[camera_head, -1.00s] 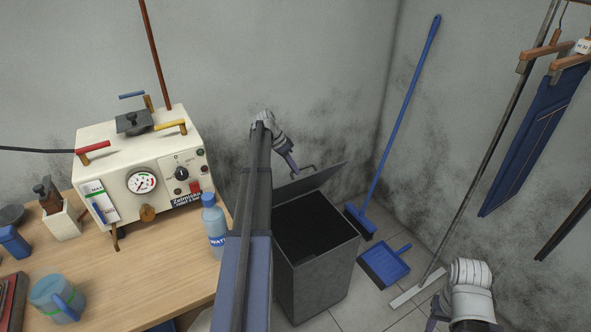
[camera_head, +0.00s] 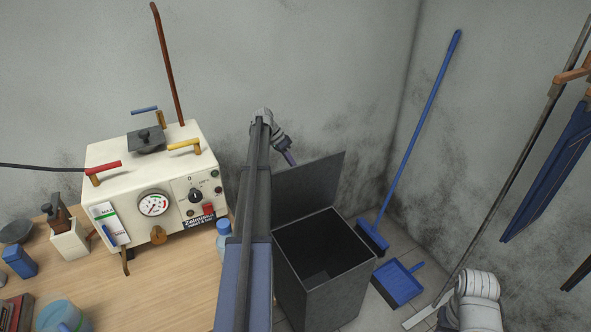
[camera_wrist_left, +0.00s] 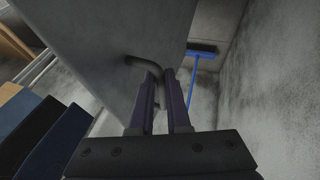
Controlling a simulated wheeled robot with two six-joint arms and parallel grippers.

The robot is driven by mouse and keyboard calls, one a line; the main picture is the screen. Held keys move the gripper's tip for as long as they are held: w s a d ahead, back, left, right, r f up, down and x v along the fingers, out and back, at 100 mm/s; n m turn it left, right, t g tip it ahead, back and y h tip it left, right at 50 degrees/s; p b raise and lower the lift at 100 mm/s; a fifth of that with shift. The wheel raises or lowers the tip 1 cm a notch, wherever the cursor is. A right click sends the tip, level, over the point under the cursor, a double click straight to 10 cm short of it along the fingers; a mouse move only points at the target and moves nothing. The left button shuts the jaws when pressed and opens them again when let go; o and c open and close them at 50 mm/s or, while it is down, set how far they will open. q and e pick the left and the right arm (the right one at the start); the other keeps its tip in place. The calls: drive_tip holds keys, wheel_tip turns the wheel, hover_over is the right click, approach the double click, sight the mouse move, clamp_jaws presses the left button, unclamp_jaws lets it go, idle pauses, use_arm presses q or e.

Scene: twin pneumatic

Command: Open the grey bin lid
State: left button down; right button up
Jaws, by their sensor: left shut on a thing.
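The grey bin (camera_head: 323,290) stands on the floor right of the table, and its dark inside shows from above. Its lid (camera_head: 318,178) is raised, standing steeply at the back of the bin. My left gripper (camera_head: 290,158) is behind the lid, its fingertips mostly hidden in the head view. In the left wrist view my left gripper (camera_wrist_left: 163,88) is shut on the lid's bent grey handle (camera_wrist_left: 147,66), and the lid (camera_wrist_left: 95,45) fills the upper left. My right arm shows at the lower right of the head view; its fingers are out of sight.
A blue broom (camera_head: 420,130) leans in the corner, and a blue dustpan (camera_head: 398,284) lies right of the bin. The table (camera_head: 170,290) at left bears a white machine (camera_head: 150,205) and a water bottle (camera_head: 223,240). A long-handled squeegee (camera_head: 500,190) leans at right.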

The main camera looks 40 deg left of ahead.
use_arm(q)
drive_tip(key=shift+w+a, duration=0.1)
drive_tip(key=shift+a, duration=0.25)
drive_tip(key=c, duration=0.9)
unclamp_jaws()
drive_tip(key=p+v, duration=0.6)
drive_tip(key=v, duration=0.1)
drive_tip(key=shift+a+r+p, duration=0.25)
drive_tip(key=shift+r+p, duration=0.05)
drive_tip(key=shift+p, duration=0.05)
